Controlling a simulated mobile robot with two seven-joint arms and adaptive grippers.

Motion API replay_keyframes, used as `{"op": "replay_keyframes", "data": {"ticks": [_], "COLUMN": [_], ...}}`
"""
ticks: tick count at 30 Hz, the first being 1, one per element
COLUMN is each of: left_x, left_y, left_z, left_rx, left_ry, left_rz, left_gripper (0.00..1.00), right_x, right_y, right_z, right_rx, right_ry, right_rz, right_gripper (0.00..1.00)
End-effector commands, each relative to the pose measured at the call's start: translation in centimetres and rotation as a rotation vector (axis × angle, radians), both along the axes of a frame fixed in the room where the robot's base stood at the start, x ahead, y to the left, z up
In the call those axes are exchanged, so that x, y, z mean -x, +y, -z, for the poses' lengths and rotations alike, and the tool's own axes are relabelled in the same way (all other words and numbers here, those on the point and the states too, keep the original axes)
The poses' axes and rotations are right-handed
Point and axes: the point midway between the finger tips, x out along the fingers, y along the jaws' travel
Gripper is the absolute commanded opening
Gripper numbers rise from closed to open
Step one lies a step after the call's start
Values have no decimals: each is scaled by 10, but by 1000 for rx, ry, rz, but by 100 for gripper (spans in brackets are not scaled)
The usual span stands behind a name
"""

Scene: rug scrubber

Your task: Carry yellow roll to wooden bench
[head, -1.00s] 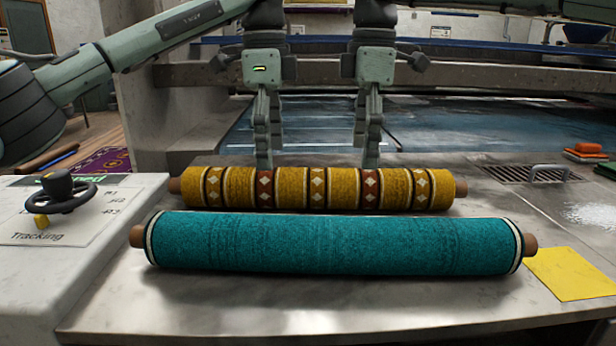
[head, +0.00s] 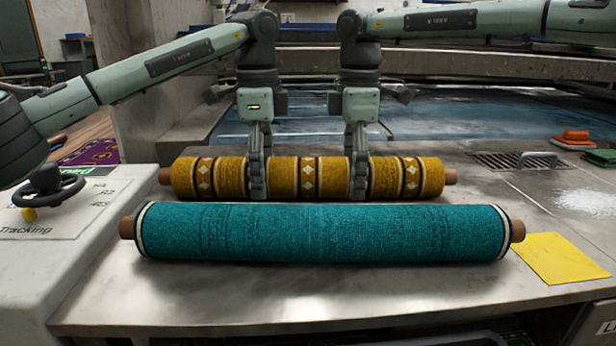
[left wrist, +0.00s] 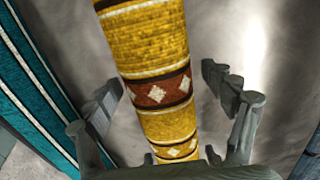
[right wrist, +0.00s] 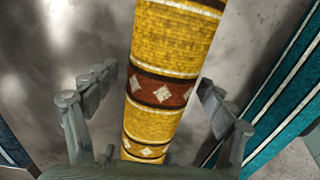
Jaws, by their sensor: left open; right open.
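The yellow roll (head: 308,177), patterned with dark bands and white diamonds, lies on the metal table behind a teal roll (head: 320,232). My left gripper (head: 257,185) is open and points down over the yellow roll left of its middle. My right gripper (head: 358,185) is open and points down over it right of its middle. In the left wrist view the yellow roll (left wrist: 155,50) passes between the spread fingers. In the right wrist view the yellow roll (right wrist: 175,45) also runs between the open fingers. The wooden bench cannot be made out for certain.
A yellow sheet (head: 561,258) lies at the right of the table. A drain grate (head: 515,160) and an orange brush (head: 572,139) are behind it. A control panel with a black handwheel (head: 48,187) stands at the left.

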Motion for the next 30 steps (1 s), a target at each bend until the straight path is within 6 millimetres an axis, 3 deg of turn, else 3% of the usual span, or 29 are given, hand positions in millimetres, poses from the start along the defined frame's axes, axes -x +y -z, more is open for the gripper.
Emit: {"op": "replay_keyframes", "data": {"ticks": [11,30], "left_x": [0,0], "left_y": [0,0], "left_z": [6,5], "left_rx": [0,1], "left_ry": [0,-1], "left_rz": [-1,0], "left_gripper": [83,5], "right_x": [0,0], "right_y": [0,0], "right_z": [6,6], "right_rx": [0,0], "right_ry": [-1,0], "right_rz": [1,1], "right_gripper": [83,5]}}
